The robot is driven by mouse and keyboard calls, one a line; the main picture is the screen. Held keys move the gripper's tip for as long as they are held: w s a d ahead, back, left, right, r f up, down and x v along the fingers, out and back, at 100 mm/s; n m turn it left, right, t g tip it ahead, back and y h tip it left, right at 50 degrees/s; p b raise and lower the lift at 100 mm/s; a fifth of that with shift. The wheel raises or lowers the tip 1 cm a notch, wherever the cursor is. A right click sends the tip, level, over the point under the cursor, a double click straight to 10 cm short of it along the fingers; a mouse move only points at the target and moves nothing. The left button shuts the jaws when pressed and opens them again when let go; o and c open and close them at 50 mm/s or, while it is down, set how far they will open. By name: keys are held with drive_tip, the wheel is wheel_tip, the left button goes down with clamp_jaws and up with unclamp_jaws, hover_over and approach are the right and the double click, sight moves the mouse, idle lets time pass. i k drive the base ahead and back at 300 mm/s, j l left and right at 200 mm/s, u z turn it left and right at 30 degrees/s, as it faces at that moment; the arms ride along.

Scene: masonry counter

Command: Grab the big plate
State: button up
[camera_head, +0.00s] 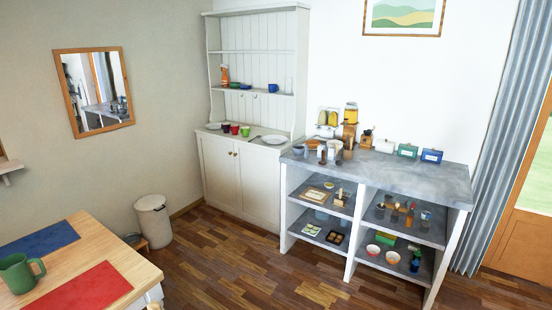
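Two pale, plate-like discs lie on the worktop of the white hutch in the head view. The one at the right end, a white plate (274,139), looks the larger. The other, a smaller pale plate (214,126), lies at the left end. Both look flat and empty, but they are small in view and their true sizes are hard to judge. My gripper is not in view.
Several coloured cups (235,129) stand between the plates on the white hutch (231,175). The grey masonry counter (400,176), crowded at its left end, adjoins it on the right. A wooden table (112,249) and white bin (154,220) stand left. Floor before the hutch is clear.

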sight(274, 139)
drive_tip(key=i, duration=2.35)
drive_tip(key=i+l+u, duration=0.1)
drive_tip(key=i, duration=1.1)
drive_tip(key=i+l, duration=0.1)
drive_tip(key=i, duration=1.1)
